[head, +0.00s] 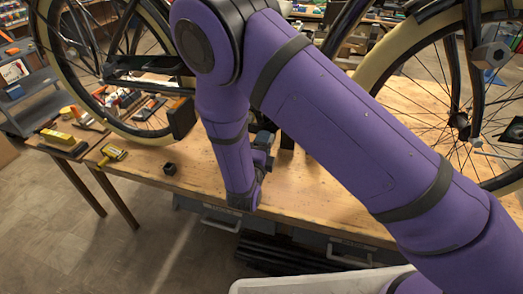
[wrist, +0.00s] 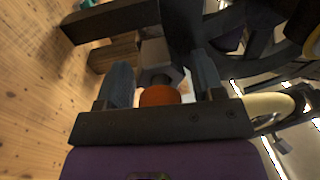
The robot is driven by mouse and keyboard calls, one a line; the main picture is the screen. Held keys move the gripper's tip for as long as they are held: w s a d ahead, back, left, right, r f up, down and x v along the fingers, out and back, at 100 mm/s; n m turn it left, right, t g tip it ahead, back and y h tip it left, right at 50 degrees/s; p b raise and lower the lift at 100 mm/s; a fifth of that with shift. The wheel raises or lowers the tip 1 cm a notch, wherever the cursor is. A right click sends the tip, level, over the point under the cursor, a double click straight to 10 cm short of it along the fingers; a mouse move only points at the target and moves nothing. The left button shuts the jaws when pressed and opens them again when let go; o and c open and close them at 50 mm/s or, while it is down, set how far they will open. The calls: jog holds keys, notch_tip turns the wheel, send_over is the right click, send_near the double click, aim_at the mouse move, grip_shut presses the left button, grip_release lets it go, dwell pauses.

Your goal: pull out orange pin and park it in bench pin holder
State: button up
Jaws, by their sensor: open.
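The orange pin (wrist: 160,96) shows its round orange head in the wrist view, with a short dark part behind it against a grey block (wrist: 156,52). My gripper (wrist: 162,80) is open, with one finger on each side of the pin; I cannot tell whether either finger touches it. In the head view my purple arm reaches down to the bench and hides the pin and most of the gripper. A small black block (head: 170,169) sits near the bench's front edge, left of my wrist; I cannot tell whether it is the pin holder.
The wooden bench (head: 330,190) carries the trike frame, with a large wheel on the left (head: 63,85) and another on the right (head: 408,95). Yellow-handled tools (head: 112,154) lie at the left. Dark frame bars (wrist: 110,20) crowd the fingers.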

jog(key=shift+w+d+r, duration=0.2)
jog(key=shift+w+d, duration=0.15)
jog(key=shift+w, duration=0.05)
jog(key=c, duration=0.7)
jog(key=o, duration=1.1)
jog(key=shift+o, duration=0.2)
jog(key=v, duration=1.1)
jog(key=shift+s+a+f, duration=0.2)
jog(key=shift+s+a, duration=0.05)
jog(key=shift+s, duration=0.05)
